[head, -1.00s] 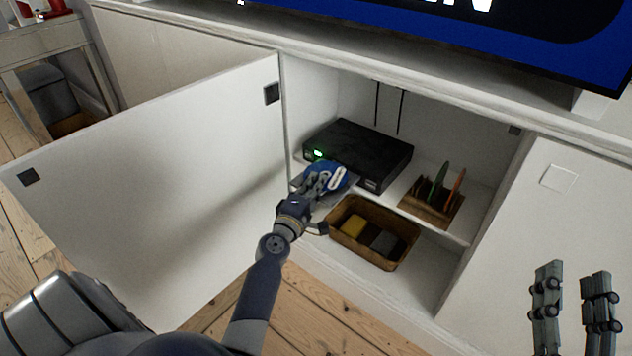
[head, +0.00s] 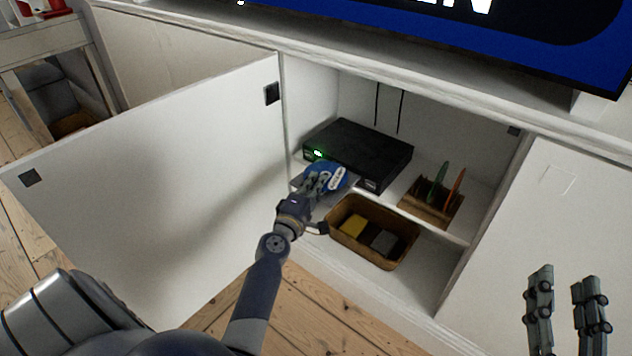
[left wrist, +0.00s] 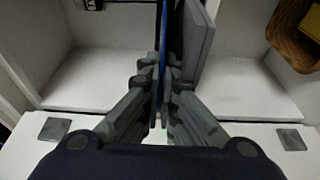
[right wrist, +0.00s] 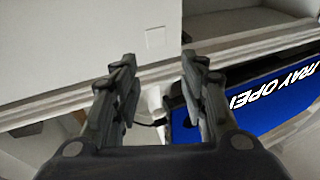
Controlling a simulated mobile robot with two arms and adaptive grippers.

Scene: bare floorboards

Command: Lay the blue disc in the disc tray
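The blue disc (head: 336,178) has a white label and is in my left gripper (head: 318,182), at the front of the black player. In the left wrist view the disc (left wrist: 163,45) shows edge-on as a thin blue line between the nearly closed fingers (left wrist: 164,80). The grey disc tray (head: 352,184) sticks out of the player, partly hidden under the disc and hand. In the left wrist view it is a grey slab (left wrist: 196,45) close beside the disc; I cannot tell whether they touch. My right gripper (head: 566,312) is open and empty at the lower right.
The black player (head: 365,145) with a green light sits on the cabinet shelf. A wooden rack (head: 418,207) holds a green and an orange disc. A brown basket (head: 352,253) stands below. The open white door (head: 170,180) is on the left. The screen (right wrist: 262,108) reads "TRAY OPEN".

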